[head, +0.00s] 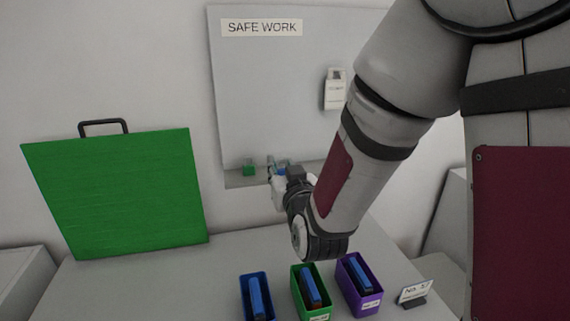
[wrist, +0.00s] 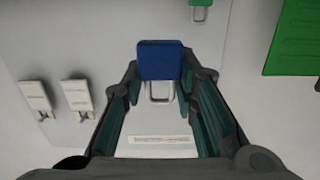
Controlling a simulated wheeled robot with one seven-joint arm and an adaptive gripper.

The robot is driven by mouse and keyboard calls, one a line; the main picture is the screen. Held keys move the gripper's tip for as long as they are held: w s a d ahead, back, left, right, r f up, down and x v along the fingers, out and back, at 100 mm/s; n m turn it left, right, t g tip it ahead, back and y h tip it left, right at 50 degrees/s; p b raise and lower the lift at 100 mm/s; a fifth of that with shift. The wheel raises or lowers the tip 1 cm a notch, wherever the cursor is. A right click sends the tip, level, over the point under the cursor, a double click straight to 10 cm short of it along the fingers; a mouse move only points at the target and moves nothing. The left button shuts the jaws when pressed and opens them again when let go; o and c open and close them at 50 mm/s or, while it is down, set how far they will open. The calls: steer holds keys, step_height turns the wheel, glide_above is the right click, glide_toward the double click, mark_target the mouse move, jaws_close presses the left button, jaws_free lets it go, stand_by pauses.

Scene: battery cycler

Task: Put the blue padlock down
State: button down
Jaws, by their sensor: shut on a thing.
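The blue padlock (wrist: 160,60) is between the fingertips of my gripper (wrist: 158,82) in the wrist view, its metal shackle pointing down in that picture. My gripper is shut on it. In the head view my gripper (head: 278,178) is in front of the lower part of the grey board, near its ledge, and only a small bit of blue (head: 281,172) shows there. I cannot tell whether the padlock touches the board or ledge. A green padlock (head: 249,170) stands on the ledge to the left; a green padlock also shows at the top of the wrist view (wrist: 200,10).
A green case (head: 115,195) stands left. Blue (head: 245,290), green (head: 297,290) and purple (head: 345,285) bins stand at the front.

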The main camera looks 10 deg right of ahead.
steer(key=w+d, duration=0.1)
steer(key=w, duration=0.3)
steer(key=w+d+f+b, duration=0.1)
steer(key=w+d, duration=0.1)
steer(key=w, duration=0.3)
steer(key=w+d+b, duration=0.1)
steer(key=w, duration=0.3)
steer(key=shift+w+d+f, duration=0.15)
steer(key=shift+d+f, duration=0.05)
steer(key=shift+d, duration=0.1)
steer(key=f, duration=0.2)
steer(key=shift+w+d+f, duration=0.15)
steer(key=shift+w+f, duration=0.2)
steer(key=shift+f, duration=0.45)
steer(key=shift+f, duration=0.15)
steer(key=c, duration=1.3)
jaws_free()
